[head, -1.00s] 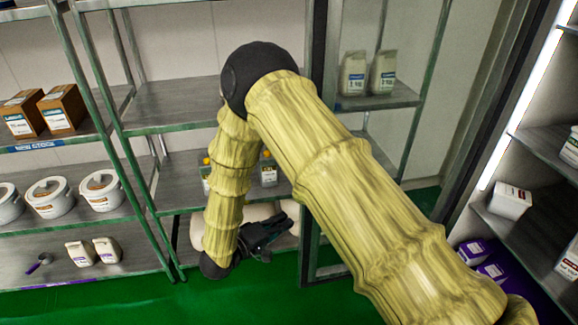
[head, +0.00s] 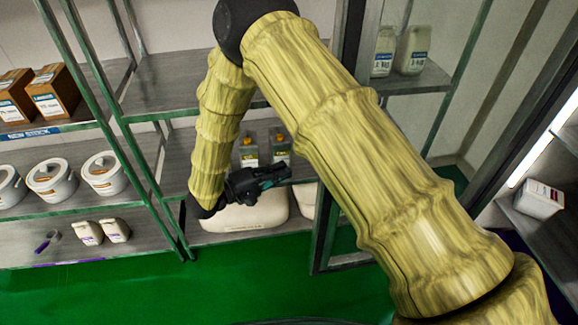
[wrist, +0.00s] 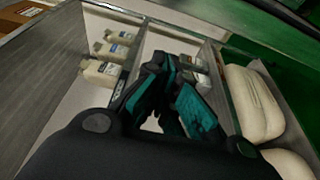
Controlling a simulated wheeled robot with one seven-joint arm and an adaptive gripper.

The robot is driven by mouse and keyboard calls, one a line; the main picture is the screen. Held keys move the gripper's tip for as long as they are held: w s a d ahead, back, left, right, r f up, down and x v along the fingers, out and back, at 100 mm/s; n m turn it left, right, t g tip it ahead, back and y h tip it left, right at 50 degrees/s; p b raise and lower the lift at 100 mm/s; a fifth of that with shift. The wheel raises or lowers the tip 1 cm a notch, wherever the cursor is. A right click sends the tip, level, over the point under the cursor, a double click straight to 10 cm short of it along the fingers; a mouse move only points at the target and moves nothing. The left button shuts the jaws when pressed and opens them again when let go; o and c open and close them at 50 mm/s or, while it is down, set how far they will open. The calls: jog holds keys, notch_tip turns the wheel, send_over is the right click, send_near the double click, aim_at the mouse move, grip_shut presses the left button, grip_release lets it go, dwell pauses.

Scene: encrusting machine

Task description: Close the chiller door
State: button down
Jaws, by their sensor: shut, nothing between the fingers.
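The chiller door (head: 346,262) stands open in the head view, a glass pane in a dark frame. My arm covers much of it, and shelves show through the glass. The open chiller (head: 540,215) is at the right edge, with a bright light strip along its opening. My gripper (head: 286,170) is shut and empty, just left of the door's free edge. I cannot tell whether it touches the door. In the wrist view the shut fingers (wrist: 178,100) point forward; I cannot clearly make out the door there.
Metal shelving with green posts (head: 168,190) stands behind and left of my gripper. It holds white tubs (head: 52,178), brown boxes (head: 52,92) and large pale containers (head: 245,212). The green floor (head: 150,292) in front is clear.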

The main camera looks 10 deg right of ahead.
jog(key=d+p, duration=0.3)
jog(key=d, duration=0.5)
jog(key=shift+s, duration=0.4)
jog(key=shift+s+a, duration=0.1)
